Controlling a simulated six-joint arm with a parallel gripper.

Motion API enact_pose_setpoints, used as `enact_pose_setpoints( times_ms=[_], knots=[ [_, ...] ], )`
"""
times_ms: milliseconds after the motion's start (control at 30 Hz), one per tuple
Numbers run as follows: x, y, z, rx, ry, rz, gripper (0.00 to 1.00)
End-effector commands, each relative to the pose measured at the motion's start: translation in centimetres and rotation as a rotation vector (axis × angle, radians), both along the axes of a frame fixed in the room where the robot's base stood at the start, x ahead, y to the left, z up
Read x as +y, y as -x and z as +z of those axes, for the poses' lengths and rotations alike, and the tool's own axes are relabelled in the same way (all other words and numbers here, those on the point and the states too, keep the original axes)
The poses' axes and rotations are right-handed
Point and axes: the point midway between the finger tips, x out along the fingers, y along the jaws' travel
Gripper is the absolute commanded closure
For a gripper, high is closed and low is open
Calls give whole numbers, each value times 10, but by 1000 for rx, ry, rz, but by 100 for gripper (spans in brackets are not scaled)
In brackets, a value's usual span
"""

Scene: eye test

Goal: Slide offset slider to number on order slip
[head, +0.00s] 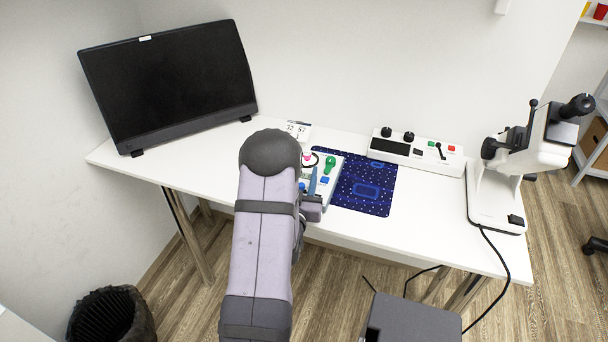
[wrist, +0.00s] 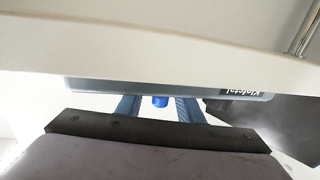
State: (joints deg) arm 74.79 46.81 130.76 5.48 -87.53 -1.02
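The order slip (head: 298,130) is a small white card at the back of the desk, with dark digits that look like 32 and 57. A light blue-grey device (head: 333,166) lies in front of it, partly hidden by my arm. It carries a green part (head: 330,163), a pink part (head: 308,158) and a blue part (head: 324,180). I cannot tell which is the offset slider. My gripper (wrist: 157,98) has its blue fingers apart, with a blue knob (wrist: 160,101) showing between them and gaps on both sides. In the head view one blue finger (head: 312,181) is over the device.
A dark blue patterned mat (head: 378,205) lies right of the device. Behind it stands a white console (head: 430,163) with knobs and a lever. A white eye-test instrument (head: 495,200) stands at the right end and a black monitor (head: 170,85) at the left. The desk's left front (head: 205,172) is clear.

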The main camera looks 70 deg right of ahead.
Motion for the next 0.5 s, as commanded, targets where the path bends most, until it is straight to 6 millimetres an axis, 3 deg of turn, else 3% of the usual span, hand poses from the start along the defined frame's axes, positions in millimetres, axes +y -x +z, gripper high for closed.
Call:
enact_pose_setpoints(
  times_ms=[67, 200, 233, 500],
  knots=[
    [0, 0, 0, 0, 0, 0, 67],
    [0, 0, 0, 0, 1, 0, 98],
    [0, 0, 0, 0, 0, 0, 100],
    [-1, 10, -1, -1, 3, -5, 100]
  ],
)
